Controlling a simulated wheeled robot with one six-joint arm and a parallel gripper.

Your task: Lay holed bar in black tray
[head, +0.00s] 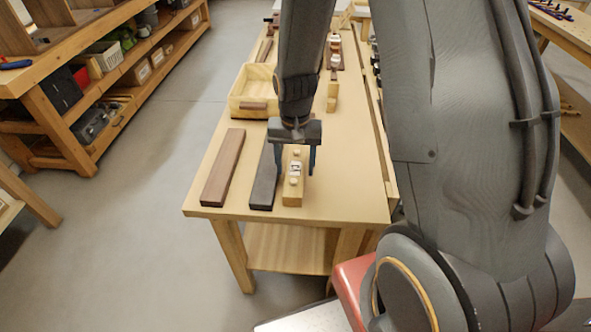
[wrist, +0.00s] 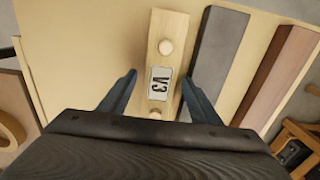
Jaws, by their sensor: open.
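A light wooden bar (head: 292,190) lies on the near end of the bench. The wrist view also shows the open fingers (wrist: 160,80) either side of the bar, with gaps. I cannot surely pick out a black tray; a long dark grey piece (head: 263,182) lies just left of the bar, also in the wrist view (wrist: 218,58).
A long brown wooden piece (head: 222,168) lies left of the dark one. A pale wooden box (head: 247,90) with a brown block (head: 253,106) stands behind. Further blocks and tools line the bench's far end. The bench top (head: 350,180) is clear at right.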

